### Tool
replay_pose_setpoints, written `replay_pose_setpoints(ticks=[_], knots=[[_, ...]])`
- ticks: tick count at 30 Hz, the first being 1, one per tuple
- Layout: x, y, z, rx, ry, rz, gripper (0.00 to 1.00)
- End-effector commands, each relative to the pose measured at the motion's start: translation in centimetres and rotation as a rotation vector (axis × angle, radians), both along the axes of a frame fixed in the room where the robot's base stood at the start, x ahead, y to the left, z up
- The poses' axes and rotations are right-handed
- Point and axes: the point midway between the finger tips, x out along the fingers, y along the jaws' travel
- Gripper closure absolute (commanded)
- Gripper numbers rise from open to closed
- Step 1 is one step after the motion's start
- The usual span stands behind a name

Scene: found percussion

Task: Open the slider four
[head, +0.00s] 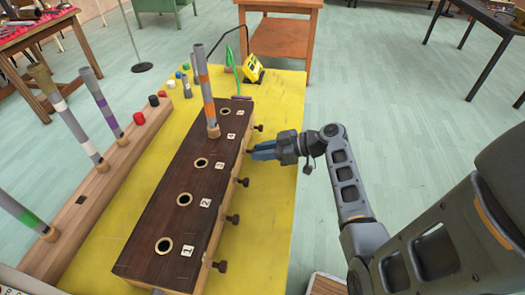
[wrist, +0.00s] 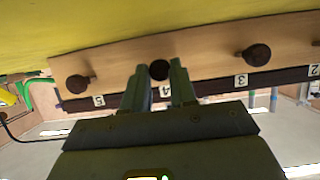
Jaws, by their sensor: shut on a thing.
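A long dark-topped wooden box (head: 175,215) has a row of holes with number labels and round dark knobs along its right side. Slider four's knob (wrist: 159,69) shows between my fingertips in the wrist view, beside the label 4 (wrist: 163,91). My gripper (head: 254,152) is shut on this knob, and in the head view its fingers hide the knob. A grey tube with orange bands (head: 207,90) stands upright in the hole beside label 4 (head: 231,136).
Neighbouring knobs, five (wrist: 78,83) and three (wrist: 257,55), sit on either side of my fingers. The box rests on a yellow table (head: 275,190). A wooden rack (head: 90,190) with tubes stands to the left. A yellow device (head: 253,69) is at the far end.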

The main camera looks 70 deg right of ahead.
Motion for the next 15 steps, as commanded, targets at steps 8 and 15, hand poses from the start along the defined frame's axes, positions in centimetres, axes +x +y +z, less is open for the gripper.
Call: replay_pose_setpoints(ticks=[8, 15], knots=[[-0.4, -0.1, -0.1, 0.000, 0.000, 0.000, 1.00], [-2.7, -0.7, -0.1, 0.000, -0.001, 0.000, 1.00]])
